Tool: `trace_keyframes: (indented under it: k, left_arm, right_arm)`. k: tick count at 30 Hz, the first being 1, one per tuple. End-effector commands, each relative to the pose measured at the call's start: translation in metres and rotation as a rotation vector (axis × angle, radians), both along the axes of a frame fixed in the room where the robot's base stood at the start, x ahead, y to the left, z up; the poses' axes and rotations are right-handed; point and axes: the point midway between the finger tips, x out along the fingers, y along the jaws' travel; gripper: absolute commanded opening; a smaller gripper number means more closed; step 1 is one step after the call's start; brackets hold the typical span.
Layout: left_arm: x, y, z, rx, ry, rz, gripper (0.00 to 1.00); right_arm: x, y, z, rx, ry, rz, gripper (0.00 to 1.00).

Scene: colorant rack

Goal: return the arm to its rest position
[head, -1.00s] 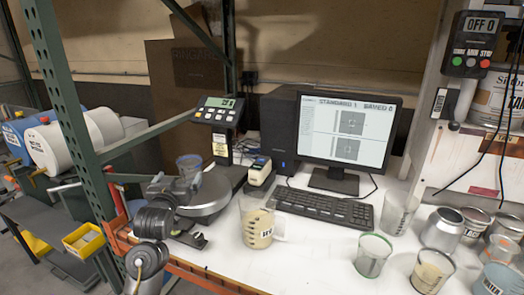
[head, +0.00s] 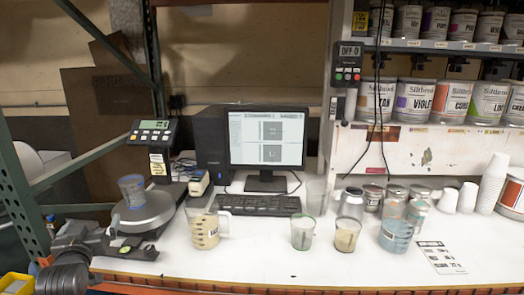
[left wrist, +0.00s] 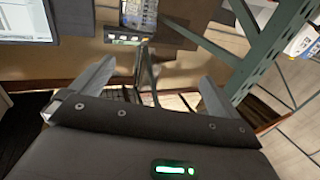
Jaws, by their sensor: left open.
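My left arm comes in at the lower left of the head view. Its left gripper (head: 138,250) is by the table's front left edge, in front of the scale (head: 152,213). In the left wrist view the two fingers of the left gripper (left wrist: 155,80) stand wide apart with nothing held between them. A clear bluish cup (head: 132,187) stands on the scale's round pan, apart from the gripper. My right arm and gripper are not in view.
A green rack post (head: 24,190) stands close to my left arm. A beige-filled pitcher (head: 204,232) stands right of the scale. Several cups, a keyboard (head: 244,206) and a monitor (head: 268,140) are farther right. The front middle of the white table (head: 270,265) is clear.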

Motion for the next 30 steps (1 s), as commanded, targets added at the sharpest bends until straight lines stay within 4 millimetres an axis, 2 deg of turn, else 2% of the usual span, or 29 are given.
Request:
trace_keyframes:
  k: [2, 11, 19, 23, 27, 30]
  left_arm:
    - [-0.001, -0.003, -0.005, -0.001, 0.014, -0.005, 1.0]
    - [-0.014, -0.034, -0.054, -0.004, 0.156, -0.055, 1.0]
    - [-0.048, -0.079, -0.125, -0.016, 0.373, -0.131, 1.0]
    - [-0.082, -0.112, -0.172, -0.028, 0.528, -0.186, 1.0]
    - [-0.144, -0.158, -0.23, -0.05, 0.754, -0.27, 1.0]
    - [-0.188, -0.185, -0.259, -0.067, 0.889, -0.323, 1.0]
  right_arm:
    - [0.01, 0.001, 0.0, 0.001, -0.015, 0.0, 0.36]
    - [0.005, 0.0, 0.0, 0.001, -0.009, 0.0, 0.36]
    - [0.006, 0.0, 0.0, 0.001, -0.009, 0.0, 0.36]
    - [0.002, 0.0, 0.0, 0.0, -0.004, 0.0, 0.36]
    - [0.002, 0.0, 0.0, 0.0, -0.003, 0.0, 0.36]
    - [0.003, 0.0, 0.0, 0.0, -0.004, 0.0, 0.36]
